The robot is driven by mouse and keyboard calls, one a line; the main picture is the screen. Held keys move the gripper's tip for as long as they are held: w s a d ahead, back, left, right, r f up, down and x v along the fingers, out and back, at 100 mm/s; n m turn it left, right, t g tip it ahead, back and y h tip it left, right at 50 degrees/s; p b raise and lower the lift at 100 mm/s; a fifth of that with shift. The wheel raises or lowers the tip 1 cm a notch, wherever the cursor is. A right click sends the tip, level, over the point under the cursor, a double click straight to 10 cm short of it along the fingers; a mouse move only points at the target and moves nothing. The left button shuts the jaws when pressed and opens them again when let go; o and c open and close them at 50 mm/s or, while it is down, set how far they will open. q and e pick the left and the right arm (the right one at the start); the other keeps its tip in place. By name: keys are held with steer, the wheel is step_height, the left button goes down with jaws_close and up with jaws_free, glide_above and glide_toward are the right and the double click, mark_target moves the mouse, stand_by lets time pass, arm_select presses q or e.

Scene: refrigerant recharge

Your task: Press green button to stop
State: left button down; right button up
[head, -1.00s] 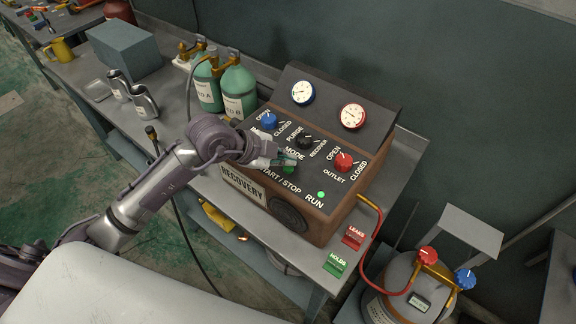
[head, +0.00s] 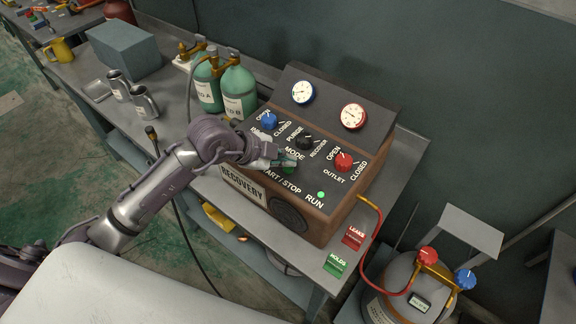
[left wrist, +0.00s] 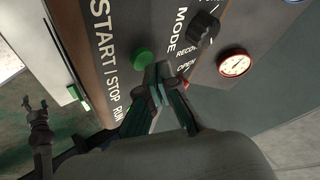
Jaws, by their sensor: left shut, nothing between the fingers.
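The recovery machine (head: 322,228) is a brown box with a black sloped panel on the bench. Its green START / STOP button (left wrist: 142,59) shows clearly in the left wrist view, beside the START / STOP label. In the head view the button (head: 289,169) is partly hidden by my left gripper. My left gripper (head: 290,160) is shut and empty, just over the panel by the button. In the left wrist view its fingertips (left wrist: 160,72) are right beside the button; I cannot tell whether they touch it. The RUN light (head: 321,195) glows green.
The panel also has a blue knob (head: 269,120), a black MODE knob (head: 304,141), a red outlet knob (head: 343,162) and two gauges. Green cylinders (head: 238,92) stand behind left. Red and green tags lie at the bench's front right. A grey tank (head: 398,290) stands right.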

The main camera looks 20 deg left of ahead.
mark_target(286, 169)
arm_select(q)
steer(key=shift+f, duration=0.45)
stand_by(0.3)
steer(key=shift+r+p, duration=0.6)
steer(key=shift+p, duration=0.05)
steer(key=shift+r, duration=0.15)
step_height(286, 169, up, 6)
steer(key=p, duration=0.6)
stand_by(0.3)
